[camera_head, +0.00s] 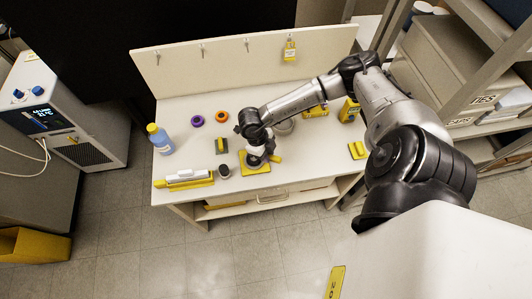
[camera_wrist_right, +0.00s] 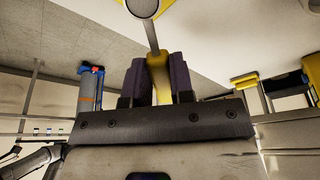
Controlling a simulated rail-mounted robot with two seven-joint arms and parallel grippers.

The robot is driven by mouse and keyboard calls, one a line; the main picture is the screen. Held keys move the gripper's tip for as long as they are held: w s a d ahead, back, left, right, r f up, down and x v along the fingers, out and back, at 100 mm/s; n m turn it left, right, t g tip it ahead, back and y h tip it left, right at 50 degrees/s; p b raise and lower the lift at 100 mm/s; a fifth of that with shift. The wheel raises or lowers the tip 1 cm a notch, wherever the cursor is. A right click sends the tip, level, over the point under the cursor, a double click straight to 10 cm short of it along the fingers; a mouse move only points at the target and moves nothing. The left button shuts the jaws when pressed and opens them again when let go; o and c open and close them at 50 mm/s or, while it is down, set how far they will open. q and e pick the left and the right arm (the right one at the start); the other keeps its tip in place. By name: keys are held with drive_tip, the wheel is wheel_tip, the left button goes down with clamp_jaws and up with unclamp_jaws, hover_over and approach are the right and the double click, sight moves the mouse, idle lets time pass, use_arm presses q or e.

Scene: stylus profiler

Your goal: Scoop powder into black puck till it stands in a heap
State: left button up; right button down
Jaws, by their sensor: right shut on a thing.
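My right gripper (camera_wrist_right: 158,75) is shut on the yellow handle of a scoop (camera_wrist_right: 155,50). Its grey shaft runs up to a round, pale-looking bowl at the top edge of the wrist view. In the head view my right gripper (camera_head: 257,150) is low over a yellow square mat (camera_head: 257,171) near the table's front, partly hiding what is there. A small dark round cup (camera_head: 222,171) stands just left of the mat. I cannot tell for sure which item is the black puck, nor whether powder lies in the bowl. My left gripper is not in view.
A blue bottle (camera_head: 160,140) stands at the left of the table (camera_head: 180,112). A white-and-yellow item (camera_head: 184,180) lies at the front left. Yellow items stand to the right.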

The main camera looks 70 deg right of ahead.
idle(0.4)
drive_tip(key=y, duration=0.3)
drive_tip(key=shift+s+d+m+t, duration=0.1)
drive_tip(key=shift+d+m+t, duration=0.2)
drive_tip(key=shift+d, duration=0.1)
drive_tip(key=y, duration=0.4)
drive_tip(key=shift+d+f+m+t+y, duration=0.25)
drive_tip(key=shift+f+m+t+y, duration=0.05)
drive_tip(key=shift+t, duration=0.1)
drive_tip(key=y, duration=0.1)
drive_tip(key=t+y, duration=0.1)
drive_tip(key=y, duration=0.1)
drive_tip(key=shift+s+d+f+m, duration=0.15)
drive_tip(key=shift+d+f+m, duration=0.05)
drive_tip(key=shift+m, duration=0.1)
drive_tip(key=t+y, duration=0.1)
drive_tip(key=y, duration=0.2)
drive_tip(key=shift+f+m+y, duration=0.15)
drive_tip(key=shift+m+y, duration=0.15)
